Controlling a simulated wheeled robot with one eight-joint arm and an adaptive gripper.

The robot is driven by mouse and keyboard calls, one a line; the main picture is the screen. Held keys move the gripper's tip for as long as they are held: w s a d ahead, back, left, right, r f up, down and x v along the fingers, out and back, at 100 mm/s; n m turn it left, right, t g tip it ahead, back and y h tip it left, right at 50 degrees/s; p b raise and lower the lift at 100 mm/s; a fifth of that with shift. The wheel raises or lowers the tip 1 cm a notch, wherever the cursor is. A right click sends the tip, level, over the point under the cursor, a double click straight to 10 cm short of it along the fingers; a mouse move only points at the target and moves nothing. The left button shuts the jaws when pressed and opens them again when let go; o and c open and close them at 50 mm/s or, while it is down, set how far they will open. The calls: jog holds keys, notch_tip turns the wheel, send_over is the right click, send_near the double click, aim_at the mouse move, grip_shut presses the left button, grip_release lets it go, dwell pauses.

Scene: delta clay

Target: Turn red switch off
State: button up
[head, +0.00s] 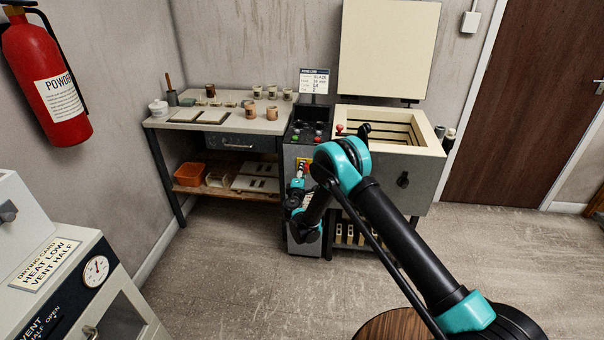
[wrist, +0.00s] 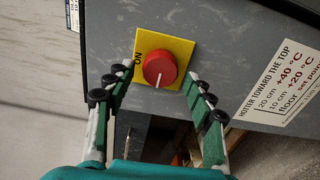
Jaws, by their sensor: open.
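The red switch (wrist: 160,68) is a round red knob on a square yellow plate (wrist: 181,46) on a grey panel, seen in the wrist view. A white mark on the knob points toward the lower edge of the picture. The word ON is printed on the plate, left of the knob. My gripper (wrist: 158,75) is open, with one finger on each side of the knob, the tips close to the plate. I cannot tell whether the fingers touch the knob.
The panel belongs to a grey control cabinet (head: 307,132) between a workbench (head: 225,122) with cups and an open-lidded kiln (head: 393,160). A temperature label (wrist: 285,80) is right of the switch. A drying cabinet (head: 75,270) stands at lower left. Floor in front is clear.

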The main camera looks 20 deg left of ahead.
jog(key=v, duration=0.7)
jog(key=shift+s, duration=0.25)
